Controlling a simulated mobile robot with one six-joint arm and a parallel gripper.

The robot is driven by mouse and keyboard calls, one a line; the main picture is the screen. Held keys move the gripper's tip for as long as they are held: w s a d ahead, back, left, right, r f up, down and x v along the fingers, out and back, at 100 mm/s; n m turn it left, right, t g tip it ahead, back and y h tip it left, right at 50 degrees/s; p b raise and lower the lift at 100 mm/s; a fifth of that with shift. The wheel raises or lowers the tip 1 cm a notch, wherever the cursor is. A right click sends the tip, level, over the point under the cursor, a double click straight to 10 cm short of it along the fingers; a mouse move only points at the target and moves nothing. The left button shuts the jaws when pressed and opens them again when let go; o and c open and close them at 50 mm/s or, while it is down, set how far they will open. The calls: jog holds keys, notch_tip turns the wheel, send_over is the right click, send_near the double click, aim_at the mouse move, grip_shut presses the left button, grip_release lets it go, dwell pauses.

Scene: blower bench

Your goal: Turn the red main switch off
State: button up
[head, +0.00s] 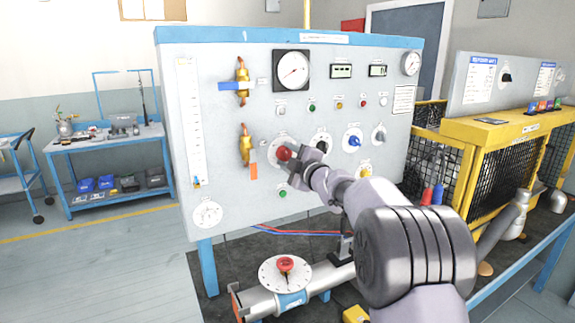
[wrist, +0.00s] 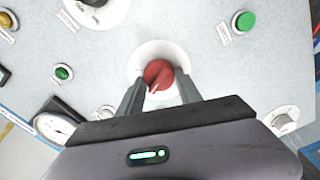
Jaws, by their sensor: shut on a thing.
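The red main switch (head: 284,153) is a round red knob on a pale dial plate on the grey panel (head: 225,130). In the wrist view the red switch (wrist: 158,75) shows a pale pointer line slanting toward the lower left. My gripper (head: 292,162) is at the panel face. In the wrist view my gripper (wrist: 160,92) has one finger on each side of the knob, shut on it. The dial markings are too small to read, and the fingers hide part of the plate.
A green button (head: 282,193) sits just below the switch. A black knob (head: 321,143) and a blue knob (head: 354,141) are to its right. A brass valve with an orange handle (head: 253,170) is close on the left. A pipe with a red-knobbed dial (head: 286,265) lies below.

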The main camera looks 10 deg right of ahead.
jog(key=shift+f+n+b, duration=0.1)
jog(key=shift+n+b, duration=1.25)
jog(key=shift+n, duration=0.85)
jog(key=o, duration=1.4)
jog(key=shift+c, duration=0.2)
jog(key=v, duration=1.7)
jog(key=shift+s, duration=0.15)
